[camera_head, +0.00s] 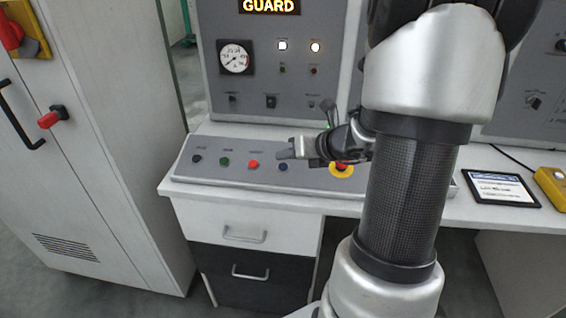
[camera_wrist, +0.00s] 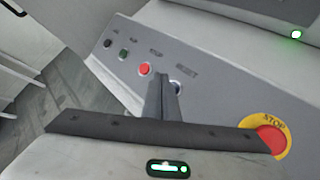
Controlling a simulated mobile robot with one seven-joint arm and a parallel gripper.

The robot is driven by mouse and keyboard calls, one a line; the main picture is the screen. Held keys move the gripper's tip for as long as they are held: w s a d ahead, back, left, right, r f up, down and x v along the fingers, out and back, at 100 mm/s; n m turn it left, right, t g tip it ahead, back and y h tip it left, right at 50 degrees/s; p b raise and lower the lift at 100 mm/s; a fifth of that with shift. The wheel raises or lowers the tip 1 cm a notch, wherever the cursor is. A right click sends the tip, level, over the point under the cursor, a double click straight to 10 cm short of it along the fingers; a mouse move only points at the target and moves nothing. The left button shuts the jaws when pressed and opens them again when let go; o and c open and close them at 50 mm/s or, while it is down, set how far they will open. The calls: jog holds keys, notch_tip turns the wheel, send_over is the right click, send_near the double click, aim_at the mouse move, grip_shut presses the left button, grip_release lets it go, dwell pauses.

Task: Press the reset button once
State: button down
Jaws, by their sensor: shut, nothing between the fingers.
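The reset button (camera_head: 283,167) is a small dark blue button on the sloped grey control panel (camera_head: 215,176). In the wrist view the button (camera_wrist: 176,86) shows under its RESET label, partly hidden by my fingers. My gripper (camera_head: 284,154) is shut and empty, its fingertips pointing at the panel right by the button. In the wrist view the fingertips of my gripper (camera_wrist: 160,76) lie just left of the button. I cannot tell whether they touch the panel.
A red button (camera_head: 253,165), a green button (camera_head: 224,162) and a black button (camera_head: 196,158) sit in a row to the left. A red emergency stop (camera_wrist: 270,139) with a yellow ring is to the right. A tablet (camera_head: 500,189) lies on the desk. The upright panel above reads GUARD.

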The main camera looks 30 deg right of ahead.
jog(key=r, duration=0.1)
jog(key=r+p, duration=0.1)
jog(key=r, duration=0.1)
jog(key=shift+s+a+p, duration=0.25)
jog(key=shift+s+p, duration=0.1)
jog(key=shift+p, duration=0.05)
dwell(0.4)
